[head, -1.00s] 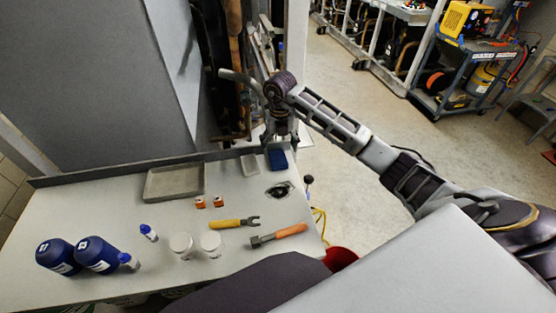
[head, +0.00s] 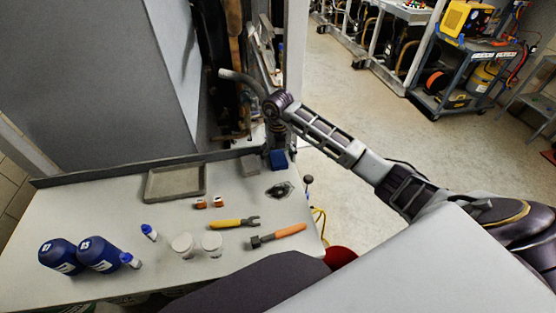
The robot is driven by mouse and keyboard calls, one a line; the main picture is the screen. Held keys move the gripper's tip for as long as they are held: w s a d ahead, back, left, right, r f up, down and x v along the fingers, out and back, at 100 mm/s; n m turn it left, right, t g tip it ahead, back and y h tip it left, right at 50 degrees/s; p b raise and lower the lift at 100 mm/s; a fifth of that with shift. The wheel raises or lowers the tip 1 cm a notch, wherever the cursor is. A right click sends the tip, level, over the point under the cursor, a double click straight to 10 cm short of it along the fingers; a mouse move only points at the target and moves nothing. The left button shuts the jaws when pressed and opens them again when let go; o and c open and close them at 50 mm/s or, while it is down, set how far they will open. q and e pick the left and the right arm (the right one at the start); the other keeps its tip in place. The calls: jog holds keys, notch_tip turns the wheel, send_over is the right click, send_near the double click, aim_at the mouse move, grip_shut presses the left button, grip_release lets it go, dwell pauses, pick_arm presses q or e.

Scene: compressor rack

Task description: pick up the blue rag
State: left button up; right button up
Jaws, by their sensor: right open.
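The blue rag (head: 279,160) is a small dark blue folded block at the back right of the white table (head: 95,200), close to the table's back edge. My right gripper (head: 277,146) points down directly over the rag, with its fingertips at or just above the rag's top. It is open; whether it touches the rag is hard to tell, as the fingers are small and dark here. My left gripper is not in view.
A grey block (head: 250,164) lies just left of the rag. A grey tray (head: 175,182), a yellow-handled tool (head: 235,222), an orange-handled tool (head: 278,236), white jars (head: 183,245) and blue bottles (head: 98,254) stand or lie on the table. A raised back edge runs behind the rag.

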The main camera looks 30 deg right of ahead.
aim_at(278, 158)
dwell(0.3)
jog(key=c, duration=1.2)
jog(key=shift+o, duration=0.2)
jog(key=shift+r, duration=0.15)
notch_tip(278, 158, up, 10)
jog(key=shift+b, duration=0.35)
jog(key=o, duration=0.5)
jog(key=c, duration=0.3)
jog(key=shift+c, duration=0.2)
